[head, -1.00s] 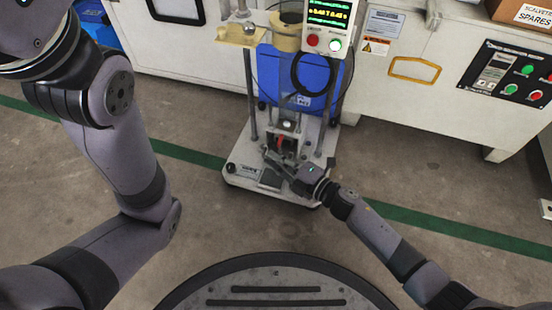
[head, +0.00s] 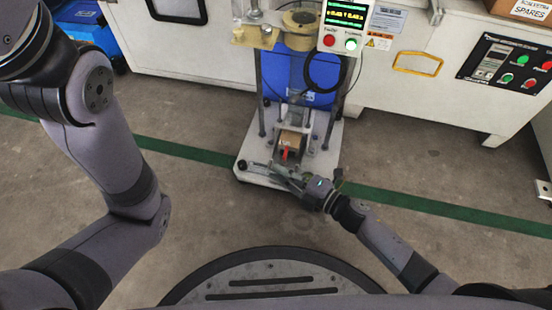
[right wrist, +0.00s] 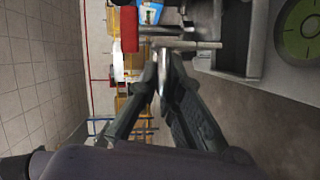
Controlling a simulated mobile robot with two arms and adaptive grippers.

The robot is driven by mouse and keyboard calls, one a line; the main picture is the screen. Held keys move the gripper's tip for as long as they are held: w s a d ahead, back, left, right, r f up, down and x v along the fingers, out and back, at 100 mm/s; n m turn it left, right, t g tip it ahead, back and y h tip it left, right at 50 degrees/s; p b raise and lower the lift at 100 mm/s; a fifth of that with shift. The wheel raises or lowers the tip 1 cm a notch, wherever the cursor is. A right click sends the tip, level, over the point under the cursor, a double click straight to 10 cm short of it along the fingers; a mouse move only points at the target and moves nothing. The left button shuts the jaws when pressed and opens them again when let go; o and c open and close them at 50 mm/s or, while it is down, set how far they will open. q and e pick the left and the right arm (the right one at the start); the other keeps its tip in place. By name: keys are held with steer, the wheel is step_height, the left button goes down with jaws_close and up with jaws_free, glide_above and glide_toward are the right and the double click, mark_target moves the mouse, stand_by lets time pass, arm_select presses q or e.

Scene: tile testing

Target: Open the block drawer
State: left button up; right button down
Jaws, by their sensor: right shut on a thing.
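The testing machine (head: 244,170) stands on the floor ahead in the head view, with a light base and upright posts. Low at its front, a brown block (head: 292,138) shows in the block drawer area, with a red part (head: 286,153) before it. My right gripper (head: 278,172) is at the front of the base, below the red part. In the right wrist view its fingers (right wrist: 164,62) are closed at a metal bar (right wrist: 185,44), which looks like the drawer handle. The fingers partly hide the drawer front. My left gripper is outside the head view.
A control box with a lit display (head: 347,20) is on the machine's upper right. A blue container (head: 300,75) stands behind the posts. A white cabinet (head: 410,95) runs along the back. Floor with a green stripe (head: 440,212) is clear on both sides.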

steer(key=s, duration=0.1)
steer(key=s+a+p, duration=0.1)
steer(key=s, duration=0.3)
steer(key=shift+a+p, duration=0.3)
steer(key=c, duration=1.8)
jaws_free()
steer(key=shift+o, duration=0.2)
steer(key=shift+s+d, duration=0.1)
steer(key=v, duration=1.1)
steer(key=shift+s+d, duration=0.25)
steer(key=shift+d, duration=0.05)
